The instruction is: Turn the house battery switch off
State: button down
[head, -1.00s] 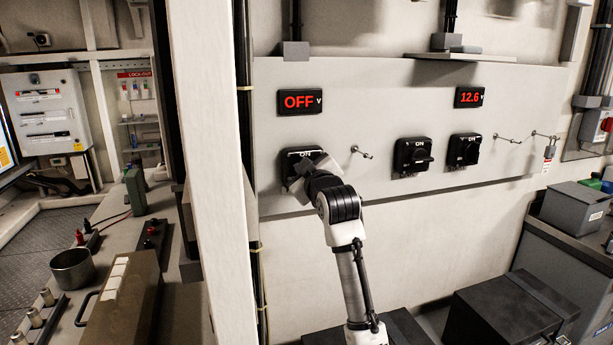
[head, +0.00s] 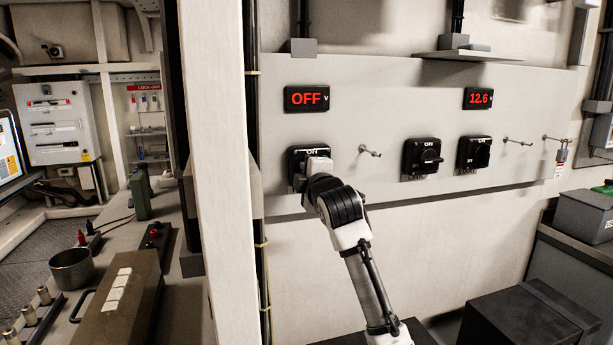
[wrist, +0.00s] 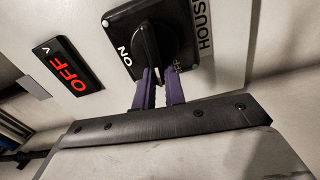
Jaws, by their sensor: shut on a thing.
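The house battery switch (head: 297,155) is a black plate with a knob at the left of the wall panel, mostly hidden behind my gripper in the head view. The wrist view shows its black knob (wrist: 148,42), its ON mark and part of the word HOUSE. The knob lies crosswise, its length not pointing at ON. My gripper (wrist: 159,76) is shut on the near end of the knob, with a purple finger on each side. The display (head: 307,98) above the switch reads OFF in red; it also shows in the wrist view (wrist: 67,65).
Two more rotary switches, one in the middle (head: 422,157) and one to its right (head: 474,154), sit on the panel (head: 380,110). A second display (head: 479,98) reads 12.6. A hook (head: 370,152) sticks out just right of my gripper. A pale post (head: 219,170) stands to the left.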

jog(key=shift+f+n, duration=0.25)
jog(key=shift+n, duration=0.25)
jog(key=c, duration=1.5)
grip_release()
jog(key=shift+o, duration=0.2)
jog(key=b+v, duration=0.4)
jog(key=v, duration=1)
